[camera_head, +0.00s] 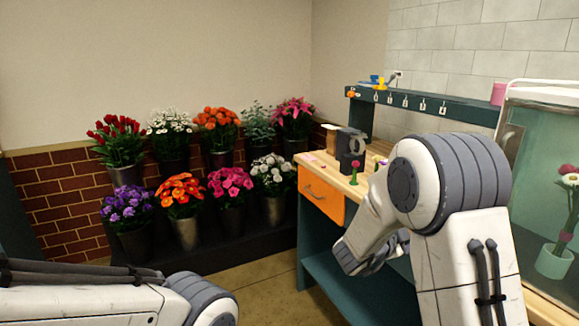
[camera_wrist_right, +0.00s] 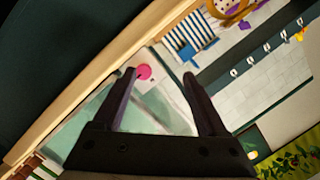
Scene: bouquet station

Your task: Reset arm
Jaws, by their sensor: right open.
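My right gripper (camera_wrist_right: 160,75) shows in the right wrist view with its two dark fingers spread apart. Nothing is between the fingertips; a round pink thing (camera_wrist_right: 145,72) shows in the background near the left finger. In the head view my right arm (camera_head: 445,190) is bent in front of the workbench (camera_head: 312,172), and its gripper cannot be made out clearly. My left arm (camera_head: 110,300) lies across the lower left corner of the head view, and its gripper is out of view.
A stand (camera_head: 215,252) with several flower pots is against the brick wall at left. The workbench has an orange drawer (camera_head: 322,196) and a dark device (camera_head: 351,148). A hook rail (camera_head: 430,104) is behind. A glass case (camera_head: 535,130) stands at right. Floor is clear between stand and bench.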

